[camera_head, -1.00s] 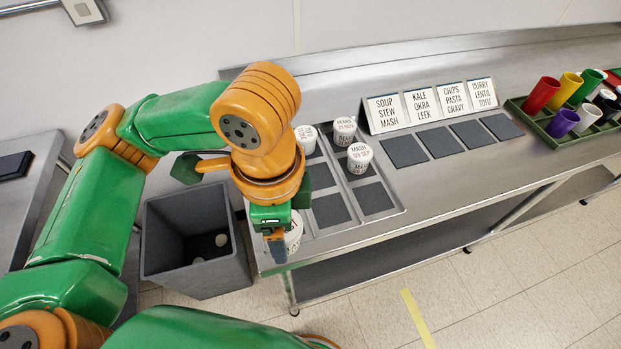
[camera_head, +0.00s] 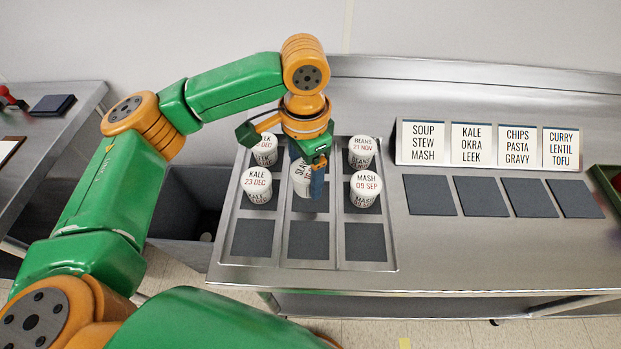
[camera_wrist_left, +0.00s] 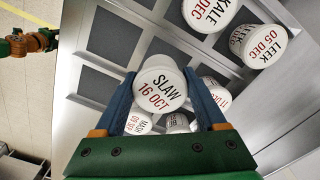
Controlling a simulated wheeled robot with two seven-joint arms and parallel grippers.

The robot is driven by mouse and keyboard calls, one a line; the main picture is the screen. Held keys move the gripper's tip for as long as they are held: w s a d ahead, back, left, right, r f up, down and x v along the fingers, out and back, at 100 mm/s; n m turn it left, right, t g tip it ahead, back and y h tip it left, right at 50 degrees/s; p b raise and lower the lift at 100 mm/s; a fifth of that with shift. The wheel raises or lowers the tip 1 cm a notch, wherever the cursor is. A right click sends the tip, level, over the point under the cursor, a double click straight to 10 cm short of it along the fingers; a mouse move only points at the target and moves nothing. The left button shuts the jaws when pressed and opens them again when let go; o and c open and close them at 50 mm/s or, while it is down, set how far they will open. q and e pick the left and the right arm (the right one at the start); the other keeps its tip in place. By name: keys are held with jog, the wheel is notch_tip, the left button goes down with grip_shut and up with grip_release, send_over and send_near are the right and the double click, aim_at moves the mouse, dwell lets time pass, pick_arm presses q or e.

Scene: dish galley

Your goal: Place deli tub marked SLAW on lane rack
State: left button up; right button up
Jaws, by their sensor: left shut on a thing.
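The white deli tub marked SLAW 16 OCT (camera_wrist_left: 160,88) is between the fingers of my left gripper (camera_wrist_left: 168,108). In the head view the SLAW tub (camera_head: 300,180) is partly covered by my left gripper (camera_head: 318,175), which is shut on it. The lane rack (camera_head: 228,225) is a metal tray with three lanes of dark square pads. The tub is over the middle lane, between the tubs KALE (camera_head: 257,187) and MASH (camera_head: 365,190). I cannot tell whether it touches the rack.
LEEK (camera_head: 265,150) stands behind KALE, and BEANS (camera_head: 362,152) behind MASH. Another tub (camera_wrist_left: 214,94) in the wrist view stands in the middle lane's far end. The front pads are bare. Label cards (camera_head: 480,146) stand right, behind empty dark pads (camera_head: 480,196).

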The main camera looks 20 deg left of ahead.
pick_arm(q)
jog(key=f, duration=0.2)
jog(key=w+f+p, duration=0.1)
jog(key=f, duration=0.1)
jog(key=shift+w+d+f, duration=0.1)
jog(key=shift+d+f, duration=0.05)
jog(key=shift+f, duration=0.2)
jog(key=o, duration=1.4)
jog(key=shift+f, duration=0.1)
notch_tip(320, 180, up, 12)
jog(key=shift+d+r+b, duration=0.1)
jog(key=shift+r+b, duration=0.1)
jog(key=shift+b, duration=0.25)
